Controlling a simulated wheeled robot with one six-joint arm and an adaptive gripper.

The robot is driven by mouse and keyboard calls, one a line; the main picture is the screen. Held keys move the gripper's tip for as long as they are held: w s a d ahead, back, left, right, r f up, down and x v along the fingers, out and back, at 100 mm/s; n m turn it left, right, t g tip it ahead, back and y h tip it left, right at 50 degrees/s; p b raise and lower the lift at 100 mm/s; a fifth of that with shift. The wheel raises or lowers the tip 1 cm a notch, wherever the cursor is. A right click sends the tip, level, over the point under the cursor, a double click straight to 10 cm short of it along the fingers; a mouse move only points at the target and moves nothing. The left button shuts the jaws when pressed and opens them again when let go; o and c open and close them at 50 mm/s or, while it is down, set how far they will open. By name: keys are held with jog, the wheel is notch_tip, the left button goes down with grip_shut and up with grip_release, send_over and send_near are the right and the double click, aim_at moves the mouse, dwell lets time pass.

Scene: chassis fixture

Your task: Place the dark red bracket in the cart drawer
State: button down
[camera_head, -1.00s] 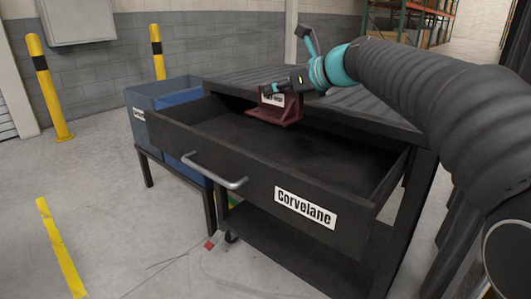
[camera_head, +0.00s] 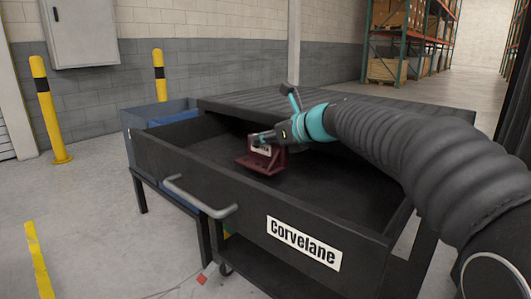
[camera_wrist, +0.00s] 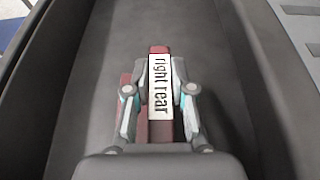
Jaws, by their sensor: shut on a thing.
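The dark red bracket (camera_head: 262,163) is inside the outline of the open cart drawer (camera_head: 230,193) in the head view, towards its back middle. My gripper (camera_head: 262,138) is shut on the bracket's upright plate. In the wrist view, the fingers of my gripper (camera_wrist: 160,92) press on both sides of the bracket (camera_wrist: 160,130). I cannot tell whether the bracket's base touches the floor. The drawer's front carries a bar handle and a "Corvelane" label.
The cart's ribbed top (camera_head: 330,105) stands behind the drawer opening. Blue bins (camera_head: 165,113) sit on a stand at the left. Yellow posts (camera_head: 47,110) stand by the wall. The rest of the drawer looks empty.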

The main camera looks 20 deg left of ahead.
aim_at(264, 149)
jog(key=shift+f+b, duration=0.35)
jog(key=shift+f, duration=1.05)
jog(key=shift+f, duration=0.15)
jog(key=c, duration=1)
grip_release()
jog(key=shift+r, duration=0.2)
jog(key=v, duration=1.2)
jog(key=shift+s+d+f+p, duration=0.1)
jog(key=shift+f+p, duration=0.05)
jog(key=shift+p, duration=0.25)
